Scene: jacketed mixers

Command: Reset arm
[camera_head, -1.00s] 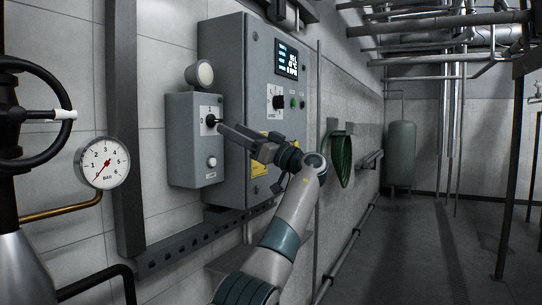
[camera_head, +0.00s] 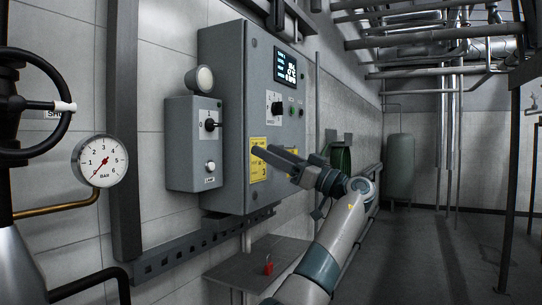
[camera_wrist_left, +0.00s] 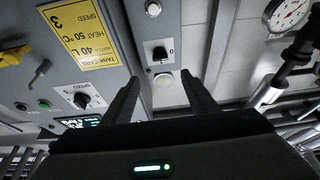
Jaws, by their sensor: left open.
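My left gripper (camera_head: 264,152) is open and empty in front of the large grey control cabinet (camera_head: 234,60), near the yellow tank card (camera_head: 258,146). In the left wrist view, its two fingers (camera_wrist_left: 160,84) stand apart with nothing between them. The small grey switch box (camera_head: 180,140) with a black rotary switch (camera_head: 209,125) is to the left, clear of the gripper. That switch also shows beyond the fingers in the left wrist view (camera_wrist_left: 160,53). My right gripper is out of view.
A pressure gauge (camera_head: 100,161) and a black handwheel (camera_head: 64,106) are at the left. A shelf (camera_head: 235,270) below the cabinet bears a small red object (camera_head: 268,266). A green tank (camera_head: 400,168) stands at the back. Open floor lies to the right.

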